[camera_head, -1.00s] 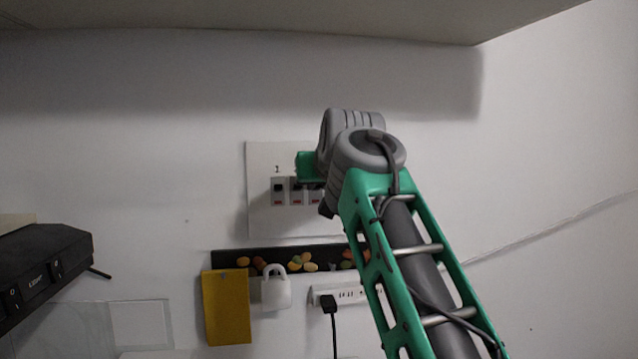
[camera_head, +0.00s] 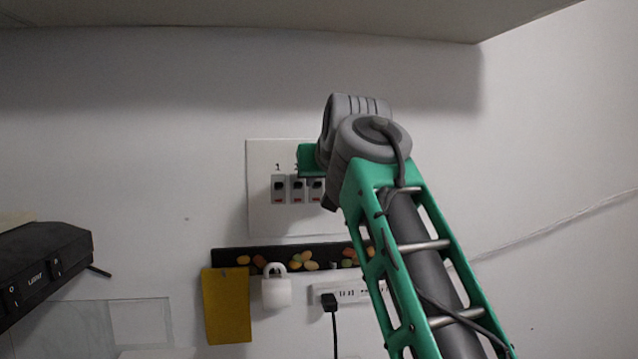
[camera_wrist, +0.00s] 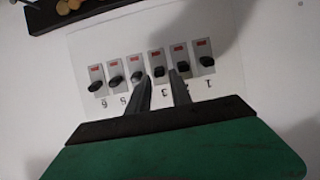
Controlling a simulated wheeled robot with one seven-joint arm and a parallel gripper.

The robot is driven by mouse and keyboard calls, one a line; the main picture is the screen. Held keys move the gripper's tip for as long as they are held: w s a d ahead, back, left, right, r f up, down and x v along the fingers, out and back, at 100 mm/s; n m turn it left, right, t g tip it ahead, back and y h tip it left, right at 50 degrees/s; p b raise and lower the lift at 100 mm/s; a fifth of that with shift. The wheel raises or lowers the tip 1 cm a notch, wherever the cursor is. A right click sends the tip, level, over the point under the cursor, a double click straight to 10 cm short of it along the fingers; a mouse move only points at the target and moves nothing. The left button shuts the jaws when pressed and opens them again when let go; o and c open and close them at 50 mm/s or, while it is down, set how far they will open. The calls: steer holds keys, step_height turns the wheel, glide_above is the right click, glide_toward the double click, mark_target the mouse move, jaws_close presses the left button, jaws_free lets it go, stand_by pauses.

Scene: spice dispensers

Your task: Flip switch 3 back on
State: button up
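A white switch panel (camera_head: 262,220) with a row of numbered switches is on the wall. In the wrist view it appears upside down, with switch 1 (camera_wrist: 206,57) at the right and switch 6 (camera_wrist: 96,80) at the left. Switch 3 (camera_wrist: 157,58) shows its red mark and black toggle between my two fingers. My gripper (camera_wrist: 159,76) is open, its fingertips spread on either side of that switch's toggle. Whether the fingers touch the panel cannot be told. In the head view my gripper's green body (camera_head: 308,159) covers the panel's upper middle, and my wrist hides the right-hand switches.
Below the panel are a dark strip (camera_head: 228,259) with coloured pieces, a yellow card (camera_head: 226,308), a white padlock (camera_head: 276,293) and a power strip (camera_head: 326,289) with a black plug. A shelf (camera_head: 250,18) overhangs above. A black device (camera_head: 42,262) is at the left.

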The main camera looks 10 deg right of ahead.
steer(key=v, duration=0.6)
steer(key=s+d+f+g+b, duration=0.1)
steer(key=s+f+g, duration=0.15)
steer(key=f, duration=0.85)
steer(key=s+d+f+g+b, duration=0.1)
steer(key=s+d+f+g, duration=0.15)
steer(key=f, duration=0.85)
steer(key=s+f+g, duration=0.1)
steer(key=s+f, duration=0.4)
steer(key=f, duration=0.5)
steer(key=s+f+g+b, duration=0.1)
steer(key=s+f, duration=0.5)
steer(key=f, duration=0.4)
steer(key=s+f+g, duration=0.2)
steer(key=s+f, duration=0.4)
steer(key=f, duration=0.5)
steer(key=shift+s+d, duration=0.15)
steer(key=shift+d, duration=0.15)
